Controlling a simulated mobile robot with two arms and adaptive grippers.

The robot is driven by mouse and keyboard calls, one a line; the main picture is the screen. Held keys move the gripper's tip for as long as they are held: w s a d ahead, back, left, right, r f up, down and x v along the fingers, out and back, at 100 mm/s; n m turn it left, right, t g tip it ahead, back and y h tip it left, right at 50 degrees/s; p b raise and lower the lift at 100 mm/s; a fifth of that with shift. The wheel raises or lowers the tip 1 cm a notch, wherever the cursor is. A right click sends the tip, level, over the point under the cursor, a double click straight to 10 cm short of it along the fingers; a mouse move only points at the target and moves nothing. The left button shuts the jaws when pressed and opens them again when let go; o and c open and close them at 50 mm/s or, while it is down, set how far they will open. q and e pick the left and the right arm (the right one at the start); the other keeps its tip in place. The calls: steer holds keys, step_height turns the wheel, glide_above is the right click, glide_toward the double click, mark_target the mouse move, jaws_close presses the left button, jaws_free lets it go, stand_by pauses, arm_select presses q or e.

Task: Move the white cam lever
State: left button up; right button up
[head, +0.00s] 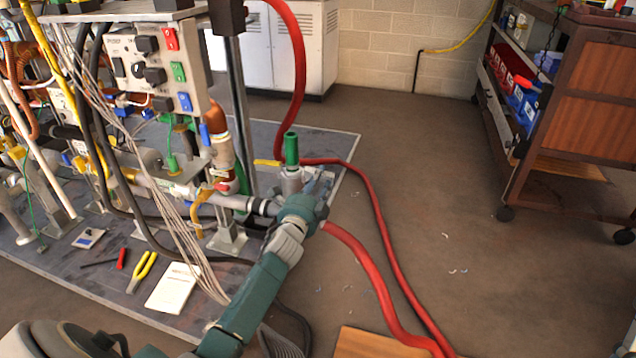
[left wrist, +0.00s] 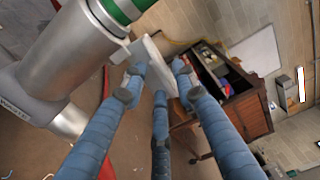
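The white cam lever (left wrist: 157,66) shows in the left wrist view as a pale flat bar, jutting from a grey metal coupling (left wrist: 75,55) with a green band. In the head view the coupling (head: 291,180) stands upright under a green cap at the rig's right end; I cannot make out the lever there. My left gripper (head: 318,188) is right beside the coupling. In the left wrist view its blue fingers (left wrist: 158,78) lie on both sides of the lever, with the tips close to it. Whether they press on it is unclear. My right gripper is not in view.
Red hoses (head: 380,245) loop down by the coupling and across the floor. The rig's base plate (head: 335,148) carries pipes, cables, pliers (head: 142,272) and a paper (head: 172,287). A brown wheeled cart (head: 590,120) stands at right. The floor between is mostly clear.

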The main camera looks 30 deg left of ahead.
arm_select(q)
steer(key=v, duration=1.2)
steer(key=shift+a+f, duration=0.1)
